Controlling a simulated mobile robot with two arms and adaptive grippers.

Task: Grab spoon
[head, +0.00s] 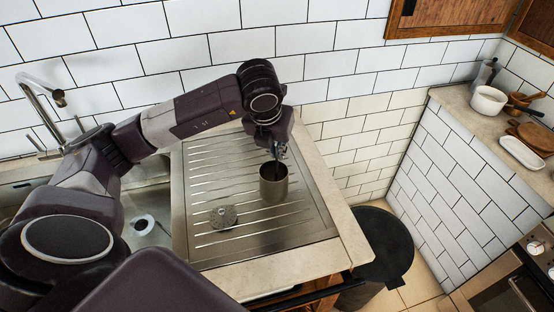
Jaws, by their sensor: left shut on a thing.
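My left gripper (277,154) points down at the mouth of a grey metal cup (273,190). The cup stands upright on the ribbed steel drainboard. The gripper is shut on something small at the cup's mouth. It appears to be the spoon, but the fingers and the cup wall hide its shape. I cannot tell how far it reaches into the cup. My right gripper is not in view.
A round metal strainer-like disc (223,216) lies on the drainboard (215,165), left of the cup. The sink with its tap (40,105) is at the left. A black-lidded bin (385,245) stands right of the counter. A white bowl (488,101) sits on the right ledge.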

